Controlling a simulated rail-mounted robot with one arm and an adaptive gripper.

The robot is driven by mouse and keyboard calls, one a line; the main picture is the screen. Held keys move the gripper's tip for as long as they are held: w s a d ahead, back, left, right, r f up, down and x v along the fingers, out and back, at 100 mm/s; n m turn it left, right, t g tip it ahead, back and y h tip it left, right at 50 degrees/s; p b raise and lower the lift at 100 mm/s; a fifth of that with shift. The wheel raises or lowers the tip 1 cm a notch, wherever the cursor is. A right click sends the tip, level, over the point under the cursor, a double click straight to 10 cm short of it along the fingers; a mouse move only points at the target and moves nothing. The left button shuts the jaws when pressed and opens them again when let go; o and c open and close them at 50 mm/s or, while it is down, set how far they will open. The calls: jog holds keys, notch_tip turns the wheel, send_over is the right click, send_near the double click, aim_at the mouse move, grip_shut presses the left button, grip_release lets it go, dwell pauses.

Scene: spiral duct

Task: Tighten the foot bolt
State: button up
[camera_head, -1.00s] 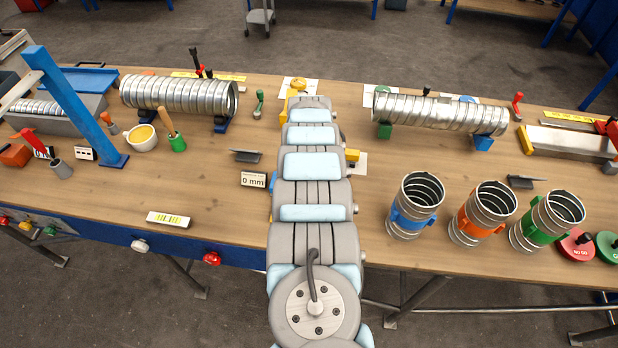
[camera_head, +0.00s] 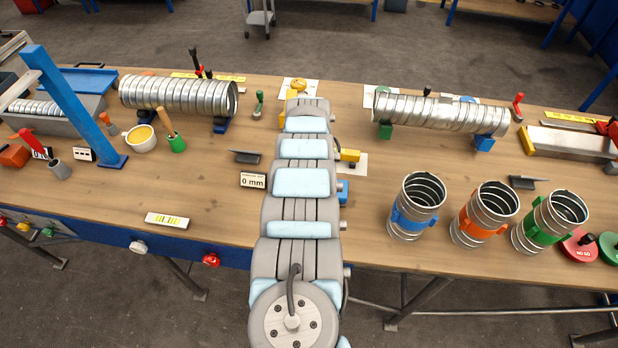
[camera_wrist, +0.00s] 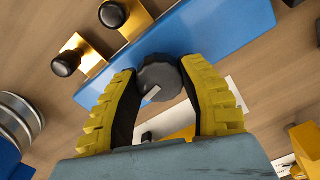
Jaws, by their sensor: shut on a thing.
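In the wrist view my gripper (camera_wrist: 158,74) has its two yellow, ribbed fingers closed around a dark grey round knob (camera_wrist: 161,80), one finger on each side. The knob has a pale mark and sits at the edge of a blue bar or plate (camera_wrist: 215,25); it appears to be the head of the foot bolt, but I cannot see a thread or a foot. In the head view my arm hides the gripper and the knob. A blue part (camera_head: 343,192) and a yellow part (camera_head: 349,155) show just right of the arm.
Two brass-coloured brackets with black knobs (camera_wrist: 66,63) stand close by in the wrist view. In the head view, spiral ducts lie at left (camera_head: 178,95) and right (camera_head: 440,112). Upright ducts with blue (camera_head: 412,223), orange and green bands stand at the right front.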

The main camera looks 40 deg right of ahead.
jog(key=o, duration=1.2)
notch_tip(320, 180, up, 12)
jog(key=shift+d+f, duration=0.1)
dwell(0.4)
